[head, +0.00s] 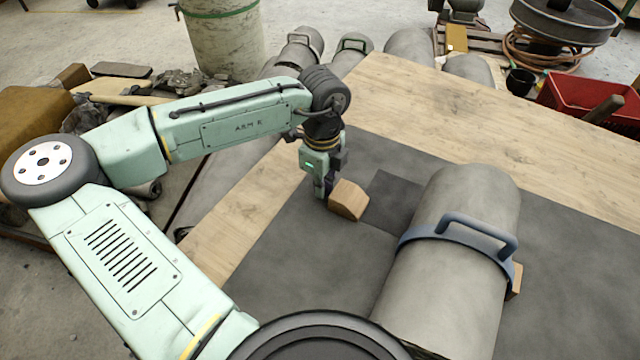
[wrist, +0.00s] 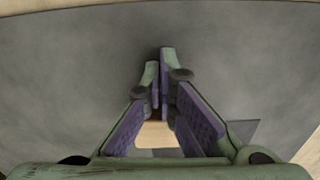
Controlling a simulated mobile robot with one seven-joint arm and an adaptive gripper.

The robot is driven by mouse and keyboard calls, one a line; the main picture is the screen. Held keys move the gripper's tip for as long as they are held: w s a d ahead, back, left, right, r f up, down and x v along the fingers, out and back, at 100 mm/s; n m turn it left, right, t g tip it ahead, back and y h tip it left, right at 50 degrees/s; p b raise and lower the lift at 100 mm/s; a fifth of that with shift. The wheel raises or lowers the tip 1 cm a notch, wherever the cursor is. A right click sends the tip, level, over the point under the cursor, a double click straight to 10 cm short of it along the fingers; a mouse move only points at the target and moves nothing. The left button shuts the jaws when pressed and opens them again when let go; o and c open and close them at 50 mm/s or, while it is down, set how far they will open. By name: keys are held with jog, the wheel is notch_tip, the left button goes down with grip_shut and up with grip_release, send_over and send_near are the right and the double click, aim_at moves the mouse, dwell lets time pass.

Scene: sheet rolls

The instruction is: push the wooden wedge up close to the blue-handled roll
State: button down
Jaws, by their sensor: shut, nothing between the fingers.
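The wooden wedge (head: 348,200) lies on the dark grey mat, left of the blue-handled roll (head: 450,240), with a clear gap of mat between them. The roll is a large grey cylinder with a blue strap and handle (head: 478,233) around it. My gripper (head: 322,192) is shut and empty, low at the wedge's left side; I cannot tell whether it touches. In the wrist view my gripper's fingers (wrist: 160,105) are together, and part of the wedge (wrist: 155,135) shows between and behind them, mostly hidden.
A darker square patch (head: 385,198) lies on the mat between wedge and roll. A second wooden piece (head: 515,281) sits at the roll's right side. The wooden tabletop (head: 420,100) is bare behind the mat. More rolls, a red crate (head: 590,105) and a barrel (head: 225,40) stand beyond.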

aim_at(371, 219)
jog(key=s+d+p, duration=0.1)
jog(key=s+d, duration=0.1)
jog(key=d, duration=0.1)
jog(key=s+d+p, duration=0.1)
jog(key=s+d, duration=0.1)
jog(key=d, duration=0.2)
jog(key=s+d+p, duration=0.1)
jog(key=s+d, duration=0.1)
jog(key=d, duration=0.1)
jog(key=shift+d, duration=0.15)
